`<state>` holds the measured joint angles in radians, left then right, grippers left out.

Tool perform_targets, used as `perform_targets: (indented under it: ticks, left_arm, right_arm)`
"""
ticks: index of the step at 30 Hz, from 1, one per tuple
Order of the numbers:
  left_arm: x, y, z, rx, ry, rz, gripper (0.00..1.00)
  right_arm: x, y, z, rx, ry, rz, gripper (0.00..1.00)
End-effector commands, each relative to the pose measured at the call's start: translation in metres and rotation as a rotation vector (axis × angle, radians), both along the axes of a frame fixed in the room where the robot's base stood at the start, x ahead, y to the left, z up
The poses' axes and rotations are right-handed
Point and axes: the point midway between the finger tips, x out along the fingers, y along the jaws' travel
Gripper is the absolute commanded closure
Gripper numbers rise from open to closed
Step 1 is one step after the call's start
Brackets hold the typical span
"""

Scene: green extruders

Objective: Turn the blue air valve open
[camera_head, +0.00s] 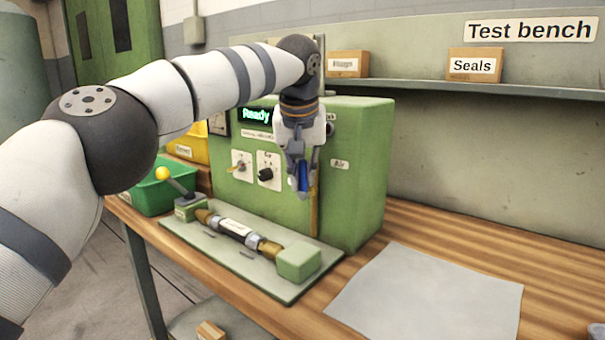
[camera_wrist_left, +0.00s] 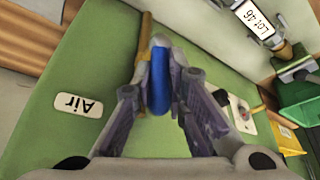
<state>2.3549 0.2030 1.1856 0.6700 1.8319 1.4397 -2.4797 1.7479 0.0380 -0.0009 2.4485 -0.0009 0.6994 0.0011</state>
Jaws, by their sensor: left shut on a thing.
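The blue air valve handle (camera_wrist_left: 160,82) sits on the green test machine (camera_head: 355,180), on the side near the "Air" label (camera_wrist_left: 80,104). A brass-coloured pipe (camera_wrist_left: 143,40) runs beside it. My left gripper (camera_head: 300,182) reaches down in front of the machine and is shut on the blue handle, one finger on each side of it. In the head view the handle (camera_head: 303,176) shows as a thin blue strip, partly hidden by the fingers. The valve body is hidden behind the gripper.
The machine's front has a "Ready" display (camera_head: 257,114) and a black knob (camera_head: 265,174). Below is a green plate (camera_head: 190,236) with a clamped cylinder (camera_head: 238,230) and yellow-knobbed lever (camera_head: 163,174). A grey mat (camera_head: 425,290) lies at right. Boxes stand on the shelf (camera_head: 420,87).

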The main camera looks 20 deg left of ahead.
Motion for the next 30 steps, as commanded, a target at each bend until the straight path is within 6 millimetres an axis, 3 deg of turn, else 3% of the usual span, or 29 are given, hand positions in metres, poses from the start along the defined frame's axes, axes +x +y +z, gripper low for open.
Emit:
perform_targets:
  ticks: [4,5,7,17,30]
  left_arm:
    - [-0.001,-0.001,-0.004,0.0,0.011,0.0,1.0]
    - [-0.001,-0.001,-0.004,0.0,0.011,0.0,0.8]
    - [-0.001,-0.001,-0.004,0.0,0.01,0.0,0.66]
    - [-0.002,-0.001,0.003,0.001,0.003,-0.001,0.66]
    - [-0.042,-0.01,0.095,0.0,0.004,0.0,0.66]
  right_arm:
    - [0.0,0.0,0.0,0.0,0.002,0.0,0.6]
    - [0.0,0.0,0.0,0.0,0.002,0.0,0.6]
    - [0.0,0.0,0.0,0.0,0.002,0.0,0.6]
    - [0.0,0.0,0.0,0.0,0.0,0.0,0.6]
    - [0.0,0.0,0.0,0.0,0.0,0.0,0.6]
